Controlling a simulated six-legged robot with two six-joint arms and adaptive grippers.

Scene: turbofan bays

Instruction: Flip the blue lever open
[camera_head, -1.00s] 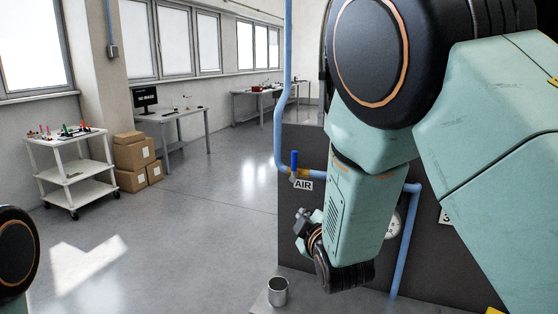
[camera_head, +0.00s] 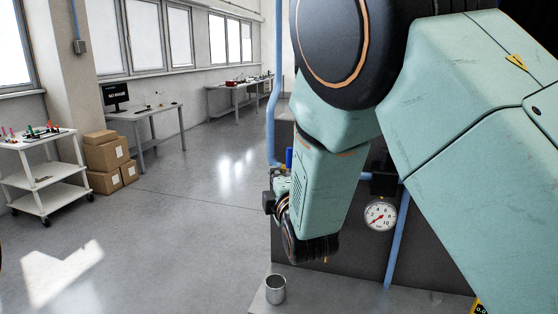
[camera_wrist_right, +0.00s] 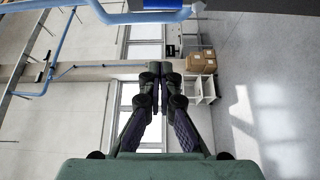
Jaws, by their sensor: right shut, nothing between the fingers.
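The blue lever (camera_head: 289,157) stands upright on the blue pipe (camera_head: 274,120), beside the dark panel's left end. Only its upper part shows in the head view; my right wrist covers its base and valve. My right gripper (camera_head: 269,201) is just below and left of the lever, with its fingers small and partly hidden. In the wrist view its fingers (camera_wrist_right: 160,70) are shut with nothing between them. A darker blue piece (camera_wrist_right: 155,4) at that view's top edge may be the lever. I cannot tell whether the gripper touches it. My left gripper is out of view.
A round gauge (camera_head: 380,215) sits on the dark panel (camera_head: 345,255), right of my forearm. A metal cup (camera_head: 275,289) stands below the gripper. Cardboard boxes (camera_head: 107,155), a white cart (camera_head: 40,175) and tables (camera_head: 145,115) are farther left. The floor between is clear.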

